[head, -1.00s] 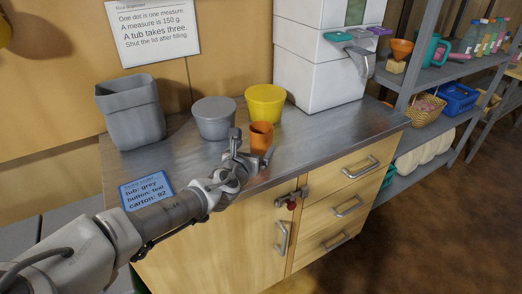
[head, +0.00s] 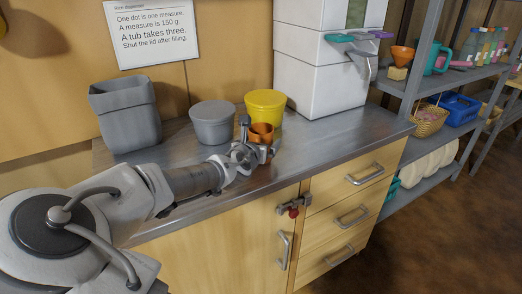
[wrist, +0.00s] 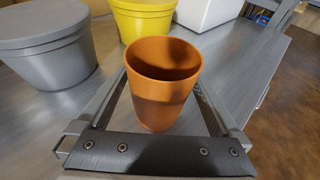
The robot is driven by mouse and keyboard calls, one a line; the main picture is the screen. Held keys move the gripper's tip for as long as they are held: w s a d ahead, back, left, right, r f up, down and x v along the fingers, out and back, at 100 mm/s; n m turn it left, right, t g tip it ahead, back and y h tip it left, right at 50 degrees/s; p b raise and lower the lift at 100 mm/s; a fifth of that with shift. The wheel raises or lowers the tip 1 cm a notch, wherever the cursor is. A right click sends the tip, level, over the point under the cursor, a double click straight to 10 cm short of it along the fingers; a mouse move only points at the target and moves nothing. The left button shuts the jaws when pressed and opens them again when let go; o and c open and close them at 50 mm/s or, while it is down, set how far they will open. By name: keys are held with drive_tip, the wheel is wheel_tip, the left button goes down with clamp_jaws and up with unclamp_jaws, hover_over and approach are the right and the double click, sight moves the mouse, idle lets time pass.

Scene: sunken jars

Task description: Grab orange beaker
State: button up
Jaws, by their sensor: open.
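The orange beaker (head: 262,131) stands upright on the metal counter, in front of the yellow tub. In the wrist view the beaker (wrist: 161,88) is upright with its open top showing, and it looks empty. My gripper (head: 258,146) is at the beaker, low over the counter. In the wrist view its two fingers (wrist: 163,100) reach along the left and right sides of the beaker, which stands between them. The jaws are open, with a gap showing at the sides. The fingertips are partly hidden by the beaker.
A grey lidded tub (head: 213,124) and a yellow tub (head: 265,105) stand close behind. A tall grey bin (head: 126,115) is at the left. A white dispenser (head: 318,82) stands at the back right. The counter's right part (head: 350,125) is clear.

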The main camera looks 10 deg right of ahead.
drive_tip(key=c, duration=1.2)
drive_tip(key=shift+o, duration=0.2)
drive_tip(key=shift+r, duration=0.15)
